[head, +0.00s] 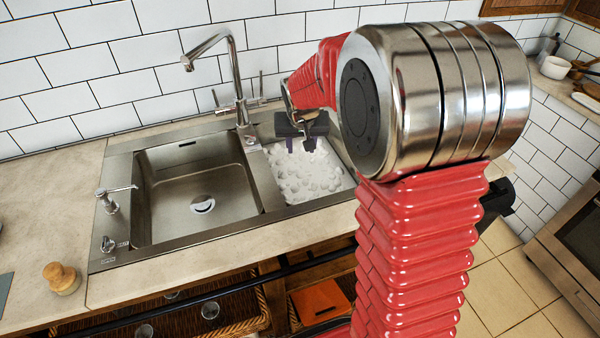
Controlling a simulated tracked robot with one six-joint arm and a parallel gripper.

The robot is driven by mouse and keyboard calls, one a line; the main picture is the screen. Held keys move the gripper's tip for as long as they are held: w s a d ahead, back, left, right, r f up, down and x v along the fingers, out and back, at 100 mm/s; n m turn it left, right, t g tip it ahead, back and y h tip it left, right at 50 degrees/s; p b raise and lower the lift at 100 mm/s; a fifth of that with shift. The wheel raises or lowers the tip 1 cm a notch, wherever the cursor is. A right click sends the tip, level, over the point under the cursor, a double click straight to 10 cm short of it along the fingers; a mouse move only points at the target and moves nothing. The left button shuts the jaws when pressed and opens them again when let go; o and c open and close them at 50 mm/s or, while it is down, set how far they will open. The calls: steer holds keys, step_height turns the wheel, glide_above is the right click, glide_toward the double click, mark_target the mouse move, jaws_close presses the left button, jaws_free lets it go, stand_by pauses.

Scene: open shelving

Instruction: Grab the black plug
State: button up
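I cannot make out a black plug in the head view. The right basin (335,190) of the steel sink holds white suds that hide its bottom. My gripper (299,147) is over the back part of this basin, pointing down, with its dark fingers apart and nothing seen between them. I cannot tell whether the fingertips touch the suds. The left basin (165,218) is empty, with a round silver drain (203,204) in its floor.
A tall metal faucet (236,75) stands behind the sink, close left of my gripper. A soap dispenser (108,200) stands at the sink's left edge. A wooden-topped brush (62,278) is on the left counter. The tiled wall is close behind. My red arm hides the counter at right.

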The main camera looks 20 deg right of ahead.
steer(key=w+d+f+m, duration=0.1)
steer(key=w+d+f, duration=0.2)
steer(key=w+f, duration=0.3)
step_height(320, 180, down, 5)
steer(key=shift+w+d+r+g, duration=0.2)
steer(key=shift+w+g, duration=0.1)
steer(key=shift+w, duration=0.1)
glide_above(304, 172)
steer(key=s+a, duration=0.1)
steer(key=s, duration=0.2)
steer(key=shift+w+a+f, duration=0.1)
steer(key=shift+f, duration=1.9)
steer(key=shift+w+a+f, duration=0.1)
steer(key=shift+f, duration=1.9)
steer(key=shift+f, duration=0.1)
steer(key=shift+d+x, duration=0.2)
steer(key=shift+x, duration=2.25)
steer(key=shift+c, duration=0.7)
jaws_close()
